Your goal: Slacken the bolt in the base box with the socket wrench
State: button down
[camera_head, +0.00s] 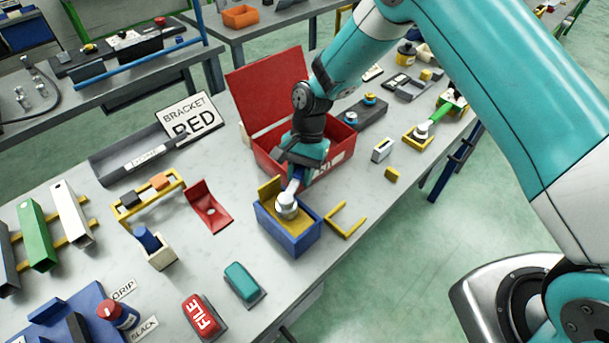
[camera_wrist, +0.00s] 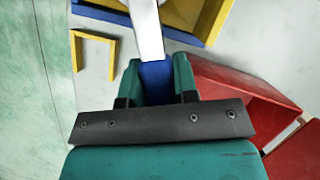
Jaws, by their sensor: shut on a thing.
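My gripper (camera_head: 308,165) is shut on the blue handle of the socket wrench (camera_head: 294,187). In the wrist view my gripper (camera_wrist: 157,88) has its teal fingers on both sides of the blue handle, and the silver shaft of the wrench (camera_wrist: 147,30) runs away from it. The round silver wrench head (camera_head: 287,204) sits over the yellow inside of the blue base box (camera_head: 292,242). The bolt is hidden, so I cannot tell whether the head is seated on it. In the wrist view the base box (camera_wrist: 185,36) shows only in part.
An open red box (camera_head: 266,93) stands just behind my gripper. A yellow bracket (camera_head: 346,221) lies right of the base box. A red angled bracket (camera_head: 208,207) lies to its left, and a teal block (camera_head: 242,282) lies in front. Bare tabletop (camera_head: 238,232) lies left of the box.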

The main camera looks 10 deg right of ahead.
jog(key=shift+d, duration=0.1)
dwell(0.7)
jog(key=shift+r+p, duration=0.2)
jog(key=shift+p, duration=0.15)
jog(key=shift+r+p, duration=2.1)
jog(key=shift+r, duration=0.75)
